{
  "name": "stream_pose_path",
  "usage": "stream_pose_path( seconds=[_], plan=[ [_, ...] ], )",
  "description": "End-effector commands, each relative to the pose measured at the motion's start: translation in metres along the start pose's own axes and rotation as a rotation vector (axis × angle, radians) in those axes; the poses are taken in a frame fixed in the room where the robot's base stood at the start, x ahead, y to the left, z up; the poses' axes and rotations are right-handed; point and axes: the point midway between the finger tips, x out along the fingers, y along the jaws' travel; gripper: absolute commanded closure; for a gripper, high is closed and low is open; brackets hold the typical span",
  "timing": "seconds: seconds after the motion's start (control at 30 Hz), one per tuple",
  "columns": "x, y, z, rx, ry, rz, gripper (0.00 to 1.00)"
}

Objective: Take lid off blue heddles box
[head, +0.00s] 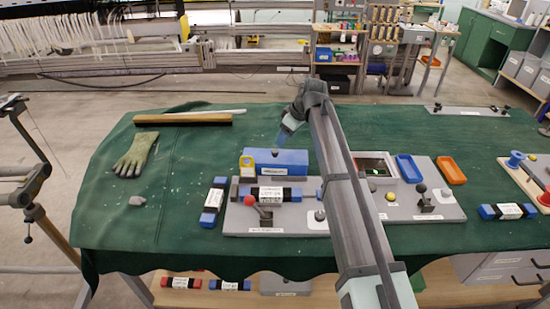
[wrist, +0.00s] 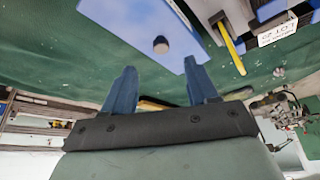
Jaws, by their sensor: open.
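The blue heddles box (head: 278,168) stands on the green-covered table, behind a grey fixture board, with a white label on its front. Its flat blue lid (wrist: 130,22) fills the upper left of the wrist view, and a small dark round knob (wrist: 161,45) stands on it. My gripper (head: 279,143) is just above and behind the lid in the head view. In the wrist view my gripper (wrist: 160,75) shows two blue fingers spread apart with nothing between them. The knob lies beyond the fingertips, roughly midway between them. The box's inside is hidden.
The grey board (head: 280,222) in front carries a red-knobbed lever (head: 250,201) and labelled blocks. A glove (head: 135,154) and a brush (head: 183,120) lie left. Blue (head: 408,168) and orange (head: 451,170) trays lie right.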

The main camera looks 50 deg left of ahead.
Motion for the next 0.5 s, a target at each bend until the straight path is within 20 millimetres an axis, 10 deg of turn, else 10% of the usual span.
stream_pose_path(
  seconds=[0.5],
  plan=[
    [0.039, 0.001, -0.001, 0.001, 0.001, 0.001, 0.42]
  ],
)
